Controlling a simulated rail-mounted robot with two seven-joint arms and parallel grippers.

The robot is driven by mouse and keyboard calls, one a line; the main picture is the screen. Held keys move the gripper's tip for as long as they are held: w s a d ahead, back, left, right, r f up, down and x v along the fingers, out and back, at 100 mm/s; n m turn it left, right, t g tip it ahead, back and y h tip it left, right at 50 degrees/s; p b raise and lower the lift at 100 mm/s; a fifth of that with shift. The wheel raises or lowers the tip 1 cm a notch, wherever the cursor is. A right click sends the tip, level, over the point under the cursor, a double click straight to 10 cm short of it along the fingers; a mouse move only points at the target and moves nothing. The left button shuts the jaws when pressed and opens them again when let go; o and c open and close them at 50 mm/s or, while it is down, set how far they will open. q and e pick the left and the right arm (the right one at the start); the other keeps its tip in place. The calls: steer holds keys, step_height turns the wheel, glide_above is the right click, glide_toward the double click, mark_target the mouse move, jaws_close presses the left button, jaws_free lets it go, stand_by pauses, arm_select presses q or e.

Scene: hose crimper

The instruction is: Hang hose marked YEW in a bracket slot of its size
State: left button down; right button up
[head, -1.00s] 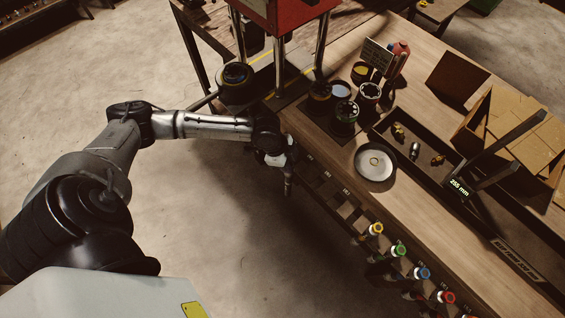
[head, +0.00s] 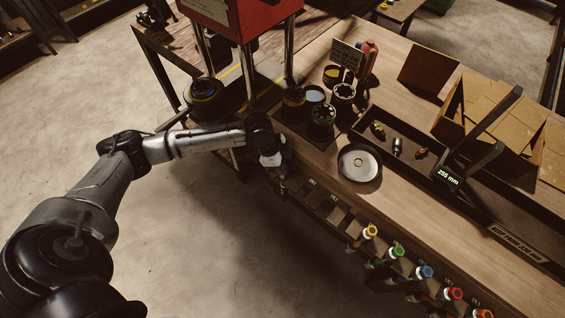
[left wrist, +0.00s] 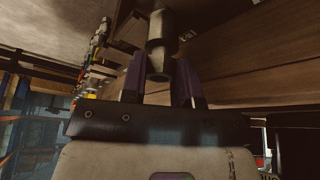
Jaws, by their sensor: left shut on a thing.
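My left gripper (head: 279,180) is beside the bench's front edge, at the left end of the bracket row (head: 335,208). In the left wrist view its two dark fingers (left wrist: 160,84) are shut on a grey, tube-like hose end (left wrist: 160,48). Its marking cannot be read, and the rest of the hose is hidden. The bracket has dark slots with small labels, too small to read; those nearest the gripper look empty. Hoses with yellow (head: 370,231), green (head: 397,250), blue (head: 425,271) and red (head: 453,293) collars hang farther right. My right gripper is not in view.
A red press (head: 238,18) on steel posts stands behind the gripper. Dies (head: 322,115) and a round dish (head: 359,163) stand on the bench. A tray (head: 409,175) of fittings, a gauge reading 255 mm (head: 449,178) and a cardboard box (head: 490,115) are right. Floor in front is clear.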

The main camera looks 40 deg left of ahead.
arm_select(q)
steer(key=c, duration=1)
jaws_free()
steer(key=shift+o, duration=1.1)
steer(key=p+v, duration=0.1)
steer(key=v, duration=1.2)
steer(key=shift+a+r+p, duration=0.2)
steer(key=shift+r+p, duration=0.1)
steer(key=shift+r, duration=0.05)
steer(key=shift+s, duration=0.1)
